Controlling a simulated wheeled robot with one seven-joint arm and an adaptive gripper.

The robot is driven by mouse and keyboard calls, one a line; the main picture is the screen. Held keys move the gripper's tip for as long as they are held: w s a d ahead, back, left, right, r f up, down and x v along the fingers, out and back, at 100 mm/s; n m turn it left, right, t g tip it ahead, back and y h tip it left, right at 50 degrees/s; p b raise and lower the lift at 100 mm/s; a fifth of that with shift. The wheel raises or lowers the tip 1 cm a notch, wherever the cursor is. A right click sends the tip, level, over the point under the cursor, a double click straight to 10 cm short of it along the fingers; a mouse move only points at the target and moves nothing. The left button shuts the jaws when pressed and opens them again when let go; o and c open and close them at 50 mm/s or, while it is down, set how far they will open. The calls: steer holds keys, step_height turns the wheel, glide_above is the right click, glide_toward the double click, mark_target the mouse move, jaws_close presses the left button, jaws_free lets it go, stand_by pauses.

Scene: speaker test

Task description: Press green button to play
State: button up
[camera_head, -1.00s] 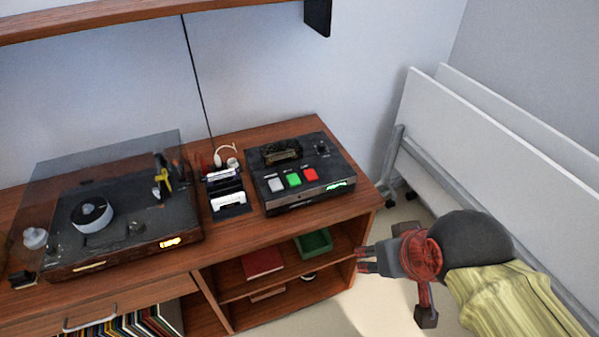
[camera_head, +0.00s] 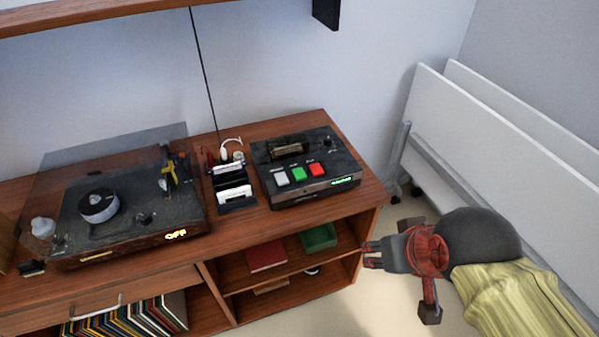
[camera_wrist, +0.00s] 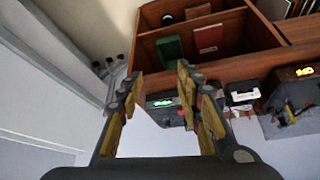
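The green button (camera_head: 298,174) sits on top of a black tape player (camera_head: 314,188), between a white button (camera_head: 282,178) and a red button (camera_head: 316,169). The player stands on the right end of the wooden cabinet top and has a lit green display on its front. My gripper (camera_head: 371,255) is in front of the cabinet's right end, lower than the player and to its right, apart from it. In the wrist view my gripper (camera_wrist: 164,95) has its fingers spread with nothing between them.
A turntable (camera_head: 130,222) with a clear lid and a cassette rack (camera_head: 232,190) stand left of the player. The cabinet (camera_head: 230,232) has open shelves holding a green box (camera_head: 318,238) and a red box (camera_head: 267,257). White folded panels (camera_head: 480,150) stand at the right. A wall shelf is overhead.

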jaws_close()
stand_by(1.5)
